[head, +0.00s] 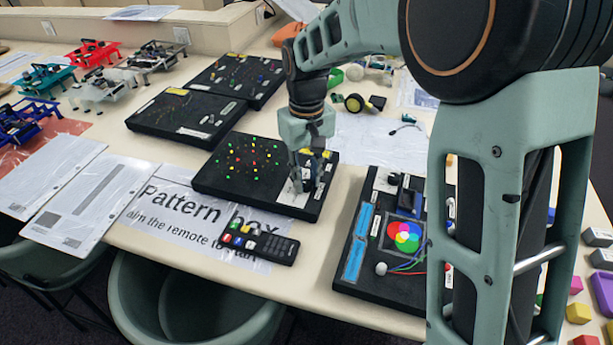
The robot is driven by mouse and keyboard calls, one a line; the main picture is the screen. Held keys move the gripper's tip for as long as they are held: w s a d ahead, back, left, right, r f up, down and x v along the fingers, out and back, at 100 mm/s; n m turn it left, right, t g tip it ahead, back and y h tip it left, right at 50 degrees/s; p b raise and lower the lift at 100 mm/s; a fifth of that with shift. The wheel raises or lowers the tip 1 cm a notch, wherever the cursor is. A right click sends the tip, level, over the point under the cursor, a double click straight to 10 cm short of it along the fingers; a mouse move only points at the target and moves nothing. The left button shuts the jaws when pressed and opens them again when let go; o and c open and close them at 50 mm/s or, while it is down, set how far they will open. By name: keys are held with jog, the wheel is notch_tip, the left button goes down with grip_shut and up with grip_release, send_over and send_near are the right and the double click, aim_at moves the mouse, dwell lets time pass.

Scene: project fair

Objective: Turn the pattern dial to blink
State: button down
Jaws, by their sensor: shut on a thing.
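The pattern box (214,181) is a black board on the table in the head view, with red, green and yellow lights showing at its middle. A white panel (290,199) is at its right end. My gripper (304,184) reaches down over this panel, with its fingers shut on the pattern dial. The fingers hide the dial, so its pointer and setting cannot be read.
A black remote (266,246) lies in front on the "Pattern box" sheet (160,211). Another black board with coloured discs (403,237) stands close on the right. More black boards (187,117) lie behind. My arm hides much of the right side.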

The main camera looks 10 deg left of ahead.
aim_at(307, 182)
jog(key=m, duration=0.4)
jog(key=shift+m, duration=0.4)
jog(key=shift+m+p, duration=0.4)
jog(key=shift+m, duration=1.4)
jog(key=shift+w, duration=0.1)
jog(key=c, duration=1.7)
grip_release()
notch_tip(307, 182, up, 12)
jog(key=shift+r, duration=0.1)
